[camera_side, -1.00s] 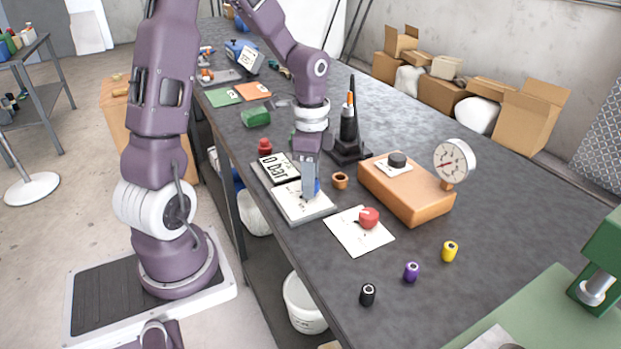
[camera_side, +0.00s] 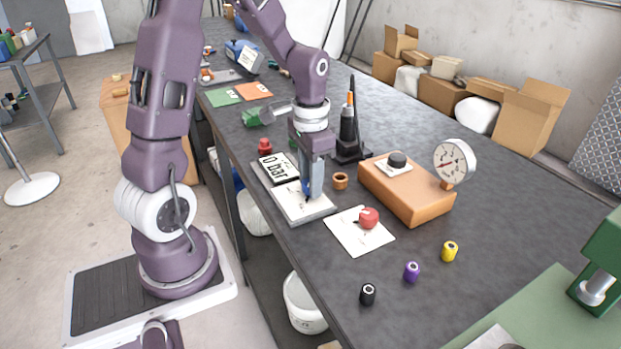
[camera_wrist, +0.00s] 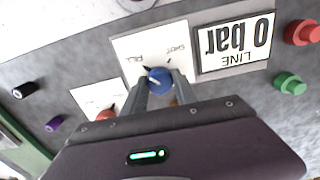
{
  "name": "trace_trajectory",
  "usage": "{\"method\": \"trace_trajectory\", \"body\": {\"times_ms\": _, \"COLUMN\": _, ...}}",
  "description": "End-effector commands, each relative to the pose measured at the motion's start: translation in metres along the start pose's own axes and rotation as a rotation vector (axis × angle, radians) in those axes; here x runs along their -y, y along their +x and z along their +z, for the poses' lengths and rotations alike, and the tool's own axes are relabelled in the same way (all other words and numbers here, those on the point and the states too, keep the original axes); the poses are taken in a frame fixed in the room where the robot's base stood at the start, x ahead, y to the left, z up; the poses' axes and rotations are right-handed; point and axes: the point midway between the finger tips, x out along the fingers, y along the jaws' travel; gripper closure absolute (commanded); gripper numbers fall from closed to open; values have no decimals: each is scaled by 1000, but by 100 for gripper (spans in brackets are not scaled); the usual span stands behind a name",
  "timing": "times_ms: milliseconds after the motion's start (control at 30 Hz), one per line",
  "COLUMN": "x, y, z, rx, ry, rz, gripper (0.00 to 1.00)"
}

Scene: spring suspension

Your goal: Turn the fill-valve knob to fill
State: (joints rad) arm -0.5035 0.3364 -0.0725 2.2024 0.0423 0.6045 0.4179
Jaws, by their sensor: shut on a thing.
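The blue fill-valve knob (camera_wrist: 160,80) sits on a white plate (camera_wrist: 122,50) with an upside-down FILL label at left and a SHUT label at right in the wrist view. A white line marks the knob, and a small dark mark lies by its upper-left edge; I cannot tell the exact setting. My gripper (camera_wrist: 159,88) points down with its two fingers on either side of the knob, shut on it. In the side view my gripper (camera_side: 312,192) stands over the plate (camera_side: 302,207) and mostly hides the knob. The line display (camera_wrist: 235,42) reads 0 bar.
A red button (camera_side: 265,147) stands beside the display. An orange box (camera_side: 405,195) with a black knob (camera_side: 397,159) and a dial gauge (camera_side: 455,161) is to the right. A red knob (camera_side: 368,217) sits on another white plate. Black, purple and yellow cylinders stand nearer the front.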

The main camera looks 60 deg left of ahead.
Motion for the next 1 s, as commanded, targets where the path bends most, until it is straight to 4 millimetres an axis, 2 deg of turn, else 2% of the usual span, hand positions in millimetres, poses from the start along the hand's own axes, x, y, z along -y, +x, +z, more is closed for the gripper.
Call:
{"method": "trace_trajectory", "body": {"times_ms": 500, "x": 0, "y": -1, "z": -1, "rx": -4, "ry": -19, "rz": -1, "gripper": 100}}
{"method": "trace_trajectory", "body": {"times_ms": 533, "x": 0, "y": -1, "z": -1, "rx": -4, "ry": -19, "rz": -1, "gripper": 64}}
{"method": "trace_trajectory", "body": {"times_ms": 633, "x": 0, "y": -1, "z": -1, "rx": -3, "ry": -19, "rz": -1, "gripper": 45}}
{"method": "trace_trajectory", "body": {"times_ms": 900, "x": 0, "y": 0, "z": 0, "rx": -1, "ry": -18, "rz": 0, "gripper": 45}}
{"method": "trace_trajectory", "body": {"times_ms": 1000, "x": 0, "y": -8, "z": -1, "rx": -5, "ry": -18, "rz": -2, "gripper": 45}}
